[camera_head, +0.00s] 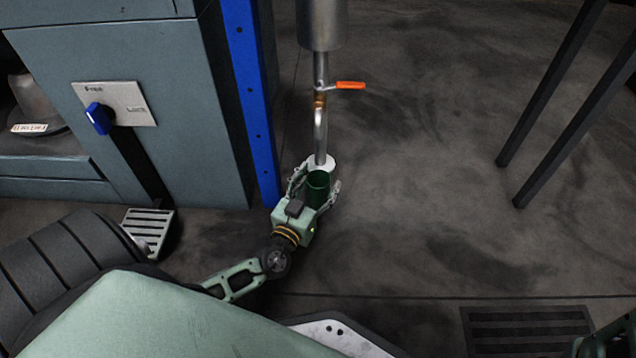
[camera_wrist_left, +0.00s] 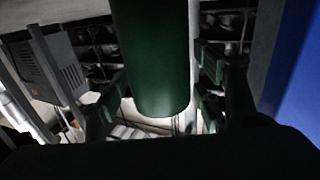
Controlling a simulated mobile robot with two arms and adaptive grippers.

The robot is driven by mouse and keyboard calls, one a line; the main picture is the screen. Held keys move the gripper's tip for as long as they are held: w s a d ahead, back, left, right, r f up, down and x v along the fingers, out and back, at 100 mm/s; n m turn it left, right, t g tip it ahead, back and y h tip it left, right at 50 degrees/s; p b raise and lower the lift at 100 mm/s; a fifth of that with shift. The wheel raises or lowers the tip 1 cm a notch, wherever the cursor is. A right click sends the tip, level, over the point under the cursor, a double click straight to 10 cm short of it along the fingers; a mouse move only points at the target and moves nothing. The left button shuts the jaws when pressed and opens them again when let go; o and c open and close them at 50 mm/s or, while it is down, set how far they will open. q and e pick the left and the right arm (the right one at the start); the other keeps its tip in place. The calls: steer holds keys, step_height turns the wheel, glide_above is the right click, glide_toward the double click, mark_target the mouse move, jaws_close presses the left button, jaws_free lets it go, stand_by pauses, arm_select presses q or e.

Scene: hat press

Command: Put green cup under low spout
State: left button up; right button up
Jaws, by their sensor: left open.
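The green cup (camera_head: 318,188) is upright beside the lower end of the low spout (camera_head: 320,135), just nearer to me in the head view. A small white round piece (camera_head: 327,161) shows behind the cup at the spout's end. My left gripper (camera_head: 315,186) is open, with one finger on each side of the cup. In the left wrist view the cup (camera_wrist_left: 155,60) hangs large between the two fingers (camera_wrist_left: 158,95). Whether the fingers touch it is hard to tell. A green part of my right arm (camera_head: 612,340) shows at the bottom right corner; its fingers are not clear.
An orange valve handle (camera_head: 350,85) sticks out from the pipe above the spout. Dark legs (camera_head: 575,115) stand at right. The floor between is clear.

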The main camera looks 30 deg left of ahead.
arm_select(q)
steer(key=shift+r, duration=0.3)
steer(key=s+d+p, duration=0.2)
steer(key=s, duration=0.9)
steer(key=shift+s+r+p, duration=0.3)
steer(key=shift+s, duration=0.1)
